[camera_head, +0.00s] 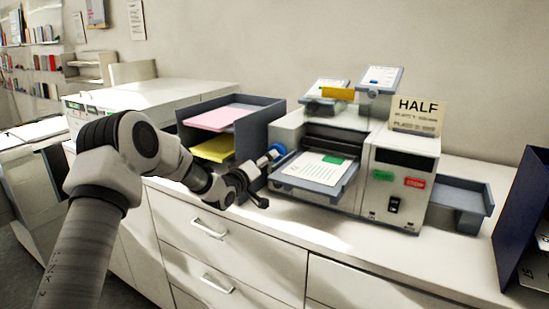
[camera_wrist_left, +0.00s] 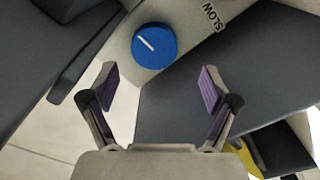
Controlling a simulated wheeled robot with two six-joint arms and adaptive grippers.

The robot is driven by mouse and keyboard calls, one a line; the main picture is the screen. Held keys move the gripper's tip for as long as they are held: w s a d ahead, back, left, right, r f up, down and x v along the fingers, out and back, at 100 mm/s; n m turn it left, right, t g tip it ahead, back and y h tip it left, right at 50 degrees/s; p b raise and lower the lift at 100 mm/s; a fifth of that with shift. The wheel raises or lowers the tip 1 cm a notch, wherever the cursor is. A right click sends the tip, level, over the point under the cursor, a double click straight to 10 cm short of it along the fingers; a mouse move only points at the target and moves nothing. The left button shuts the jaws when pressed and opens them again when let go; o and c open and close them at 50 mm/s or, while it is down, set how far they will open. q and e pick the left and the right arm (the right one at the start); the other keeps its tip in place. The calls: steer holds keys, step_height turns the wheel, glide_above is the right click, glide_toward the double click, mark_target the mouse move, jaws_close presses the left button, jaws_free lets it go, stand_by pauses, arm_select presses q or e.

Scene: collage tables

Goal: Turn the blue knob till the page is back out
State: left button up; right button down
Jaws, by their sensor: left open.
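The blue knob (camera_wrist_left: 154,45) is round with a white pointer line, on the machine's pale side next to the word SLOW. It also shows as a small blue patch in the head view (camera_head: 277,151), partly covered by my gripper. My left gripper (camera_head: 262,181) is open in front of the machine's left side. In the left wrist view, the gripper's (camera_wrist_left: 160,84) purple-padded fingers are apart and empty, with the knob ahead of them. The white printed page (camera_head: 311,169) with a green mark lies on the machine's front tray (camera_head: 323,198). My right gripper is not in view.
A dark sorter (camera_head: 270,117) with pink and yellow paper stands left of the machine. The machine's front has green and red buttons and a black switch (camera_head: 394,204). A grey side tray (camera_head: 458,198) is at right.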

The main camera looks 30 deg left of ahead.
arm_select(q)
steer(key=w+p, duration=0.1)
steer(key=w, duration=0.5)
steer(key=shift+d+r+p, duration=0.15)
steer(key=shift+d+p, duration=0.1)
steer(key=shift+p, duration=0.1)
steer(key=shift+s+r, duration=0.1)
steer(key=shift+c, duration=1.1)
steer(key=shift+r, duration=0.1)
steer(key=c, duration=0.9)
steer(key=shift+c, duration=0.2)
steer(key=shift+d+m+b, duration=0.1)
steer(key=shift+m+b, duration=4.85)
steer(key=shift+m, duration=1.95)
